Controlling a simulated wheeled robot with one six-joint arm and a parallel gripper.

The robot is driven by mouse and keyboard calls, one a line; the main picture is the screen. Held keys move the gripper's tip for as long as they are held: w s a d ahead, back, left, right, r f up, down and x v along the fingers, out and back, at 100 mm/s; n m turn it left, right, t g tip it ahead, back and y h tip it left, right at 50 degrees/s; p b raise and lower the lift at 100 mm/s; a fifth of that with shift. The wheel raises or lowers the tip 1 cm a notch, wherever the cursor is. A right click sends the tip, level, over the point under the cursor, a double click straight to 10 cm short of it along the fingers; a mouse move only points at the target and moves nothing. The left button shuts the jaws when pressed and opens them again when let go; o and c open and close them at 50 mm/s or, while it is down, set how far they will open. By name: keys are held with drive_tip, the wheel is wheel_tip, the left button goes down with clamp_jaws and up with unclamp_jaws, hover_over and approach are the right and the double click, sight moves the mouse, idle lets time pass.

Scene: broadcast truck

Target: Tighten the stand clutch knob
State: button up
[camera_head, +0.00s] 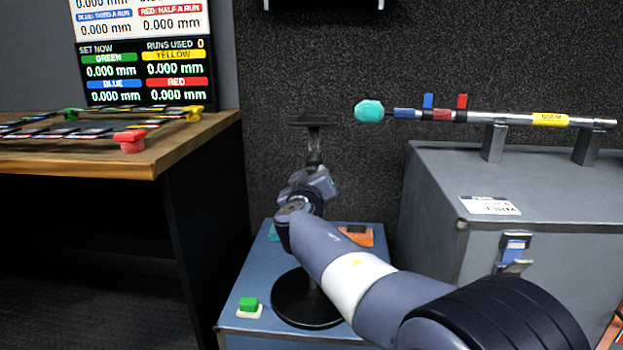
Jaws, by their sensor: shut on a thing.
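The stand has a round black base (308,305) on a low blue cabinet and a flat dark plate (318,121) at its top. Its upright post shows just below the plate, and my arm covers much of the rest. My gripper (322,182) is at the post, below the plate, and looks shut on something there. The clutch knob is hidden behind my gripper and wrist, so its shape and turn cannot be seen.
The blue cabinet (250,328) also bears a green button (248,304) and an orange item (358,235). A grey case (520,180) at right carries a rod with a teal end (369,111). A wooden desk (190,150) and a readout screen (145,70) are at left.

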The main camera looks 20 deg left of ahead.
idle(0.4)
drive_tip(key=o, duration=1)
drive_tip(key=v, duration=1)
drive_tip(key=shift+s+d, duration=0.15)
drive_tip(key=shift+s, duration=0.2)
drive_tip(key=x, duration=1)
drive_tip(key=shift+w, duration=0.35)
